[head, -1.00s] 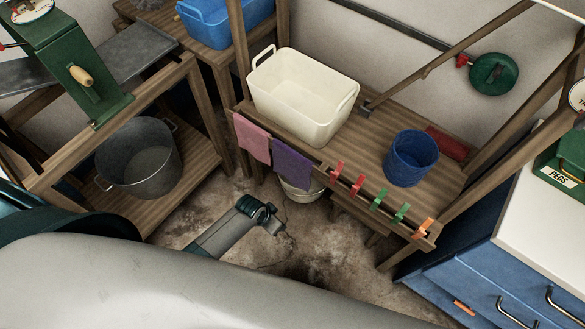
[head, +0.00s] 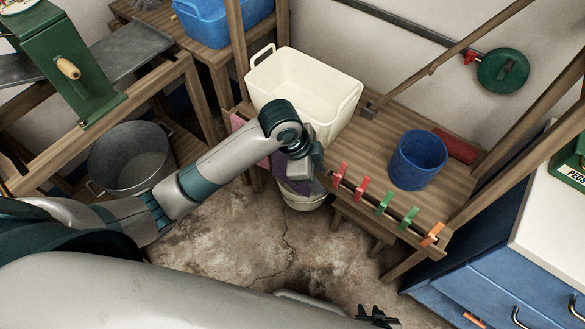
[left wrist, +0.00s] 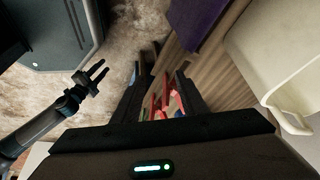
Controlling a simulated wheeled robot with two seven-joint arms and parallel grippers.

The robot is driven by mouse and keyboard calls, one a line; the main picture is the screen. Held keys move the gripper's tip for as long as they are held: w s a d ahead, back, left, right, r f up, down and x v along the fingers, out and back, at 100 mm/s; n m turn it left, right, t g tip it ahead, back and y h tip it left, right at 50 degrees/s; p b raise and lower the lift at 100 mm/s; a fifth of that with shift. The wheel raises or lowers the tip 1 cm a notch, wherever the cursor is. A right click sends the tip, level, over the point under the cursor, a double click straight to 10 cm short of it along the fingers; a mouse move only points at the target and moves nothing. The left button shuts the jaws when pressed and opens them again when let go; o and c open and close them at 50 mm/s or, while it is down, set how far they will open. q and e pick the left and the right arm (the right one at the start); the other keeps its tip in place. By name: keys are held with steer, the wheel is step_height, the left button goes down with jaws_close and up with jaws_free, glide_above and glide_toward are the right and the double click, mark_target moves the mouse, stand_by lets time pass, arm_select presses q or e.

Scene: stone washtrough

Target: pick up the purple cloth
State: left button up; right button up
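The purple cloth (head: 279,170) hangs over the front rail of the wooden stand, largely hidden behind my left wrist and hand in the head view. In the left wrist view the purple cloth (left wrist: 204,22) shows at the top, apart from the fingers. My left gripper (head: 304,174) is in front of the rail near the cloth; its fingers are hard to make out there. In the left wrist view the left gripper (left wrist: 162,92) is open, with pegs seen beyond the gap. My right gripper (head: 377,317) is at the bottom edge; it also shows open in the left wrist view (left wrist: 94,74).
A pink cloth (head: 237,123) hangs left of the purple one. Red, green and orange pegs (head: 384,203) line the rail to the right. A cream tub (head: 297,85) and blue bucket (head: 417,160) stand on top.

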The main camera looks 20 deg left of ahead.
arm_select(q)
steer(key=w+a+r+m+g+y, duration=0.1)
steer(key=w+a+r+m+y, duration=0.1)
steer(key=r, duration=0.4)
steer(key=w+a+r+m+y, duration=0.1)
steer(key=w+a+r+m, duration=0.3)
steer(key=w+a+r, duration=0.2)
steer(key=shift+a+r+g+y, duration=0.4)
steer(key=shift+a+r, duration=0.15)
steer(key=shift+a, duration=0.1)
arm_select(e)
steer(key=shift+w, duration=0.15)
arm_select(q)
steer(key=shift+w+f, duration=0.1)
step_height(320, 180, down, 11)
steer(key=shift+r+p, duration=0.1)
steer(key=shift+p, duration=0.25)
steer(key=shift+f, duration=0.6)
arm_select(e)
steer(key=shift+w+a+r+t, duration=0.15)
steer(key=shift+a+r+t, duration=0.1)
steer(key=shift+a+t, duration=0.2)
arm_select(q)
steer(key=shift+f, duration=0.1)
arm_select(e)
steer(key=shift+w+r, duration=0.1)
